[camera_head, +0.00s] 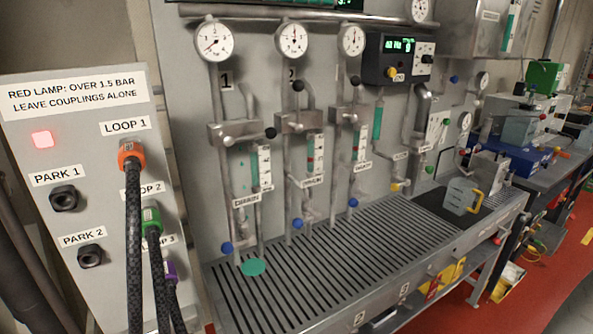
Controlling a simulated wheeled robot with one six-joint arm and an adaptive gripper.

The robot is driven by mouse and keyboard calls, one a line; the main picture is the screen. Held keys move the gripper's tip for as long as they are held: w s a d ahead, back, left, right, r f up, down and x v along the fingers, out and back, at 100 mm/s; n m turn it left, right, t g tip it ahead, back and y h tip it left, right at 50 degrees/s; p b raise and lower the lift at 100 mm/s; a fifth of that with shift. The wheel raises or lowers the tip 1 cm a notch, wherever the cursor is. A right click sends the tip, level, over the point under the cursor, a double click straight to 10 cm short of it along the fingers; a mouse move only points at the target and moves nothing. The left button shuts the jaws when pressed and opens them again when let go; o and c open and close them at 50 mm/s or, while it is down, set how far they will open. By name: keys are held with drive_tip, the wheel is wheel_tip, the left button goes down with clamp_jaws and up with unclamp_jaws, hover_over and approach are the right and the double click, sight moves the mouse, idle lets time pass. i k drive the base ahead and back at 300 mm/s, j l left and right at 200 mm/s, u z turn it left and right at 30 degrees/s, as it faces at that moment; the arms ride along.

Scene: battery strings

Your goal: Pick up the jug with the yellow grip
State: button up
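A clear jug (458,197) with a yellow grip (478,202) stands at the right end of the bench, on a dark recessed area beside the slatted drain grate. Its grip faces right. The jug looks upright, and I cannot tell whether it holds liquid. My gripper is not in view.
The slatted grate (320,247) is mostly clear, with a green disc (253,267) at its left. Gauges, pipes and valves line the wall behind. A panel (88,150) with a lit red lamp (43,139) and black hoses (133,235) stands at left. Red floor shows at right.

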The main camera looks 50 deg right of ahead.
sight(461, 193)
drive_tip(key=z, duration=2.1)
drive_tip(key=k+l+u, duration=0.15)
drive_tip(key=l, duration=0.3)
drive_tip(key=l+u, duration=0.15)
drive_tip(key=l, duration=0.25)
drive_tip(key=k, duration=0.05)
